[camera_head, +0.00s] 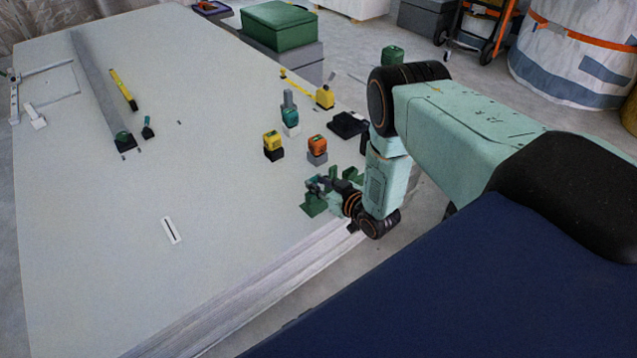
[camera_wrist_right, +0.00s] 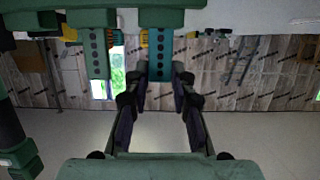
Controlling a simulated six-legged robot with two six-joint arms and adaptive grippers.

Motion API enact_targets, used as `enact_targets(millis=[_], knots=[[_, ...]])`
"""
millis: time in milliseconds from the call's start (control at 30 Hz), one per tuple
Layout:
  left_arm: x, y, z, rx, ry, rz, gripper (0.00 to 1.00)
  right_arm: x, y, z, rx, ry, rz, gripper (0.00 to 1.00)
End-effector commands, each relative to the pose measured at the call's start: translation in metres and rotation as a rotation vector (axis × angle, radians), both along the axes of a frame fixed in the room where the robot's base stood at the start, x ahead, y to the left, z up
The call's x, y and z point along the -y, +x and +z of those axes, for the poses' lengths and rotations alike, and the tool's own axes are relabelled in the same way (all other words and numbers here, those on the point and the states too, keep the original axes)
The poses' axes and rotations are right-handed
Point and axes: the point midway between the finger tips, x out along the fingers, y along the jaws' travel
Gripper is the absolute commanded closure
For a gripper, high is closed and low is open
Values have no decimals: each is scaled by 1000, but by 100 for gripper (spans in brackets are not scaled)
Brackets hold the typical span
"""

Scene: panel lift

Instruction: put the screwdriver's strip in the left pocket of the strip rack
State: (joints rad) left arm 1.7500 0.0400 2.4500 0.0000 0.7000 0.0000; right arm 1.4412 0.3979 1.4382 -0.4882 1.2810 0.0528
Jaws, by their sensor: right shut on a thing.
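My right gripper (camera_head: 337,187) is at the near right edge of the big pale panel, among dark green blocky parts of what looks like the strip rack (camera_head: 313,204). In the right wrist view my right gripper (camera_wrist_right: 160,92) has its fingers on both sides of the lower end of a teal strip (camera_wrist_right: 159,52) with a row of dark dots, and is shut on it. A darker green dotted strip (camera_wrist_right: 96,52) hangs beside it to the left, apart. Green blocks cross the top of that view. I cannot tell which pocket is which. My left gripper is not in view.
Yellow (camera_head: 272,141), orange (camera_head: 317,144) and teal (camera_head: 290,117) tools stand on small blocks behind the gripper. A white slotted plate (camera_head: 171,230) lies on the panel (camera_head: 90,270). A long grey bar (camera_head: 98,88) lies at the left. The panel's near middle is mostly clear.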

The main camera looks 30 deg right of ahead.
Motion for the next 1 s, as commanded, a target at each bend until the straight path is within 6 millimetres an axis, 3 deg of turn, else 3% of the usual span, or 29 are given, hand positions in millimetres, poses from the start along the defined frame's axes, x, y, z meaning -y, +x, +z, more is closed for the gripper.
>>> enact_targets(millis=[367,400,600,700,1000], knots=[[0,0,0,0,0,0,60,0,0,0,1,0,0,100],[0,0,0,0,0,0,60,0,0,0,1,0,0,73],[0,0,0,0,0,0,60,0,0,0,1,0,0,56],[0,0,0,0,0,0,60,0,0,0,1,0,0,50],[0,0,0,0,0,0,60,1,-1,0,0,0,-1,50]])
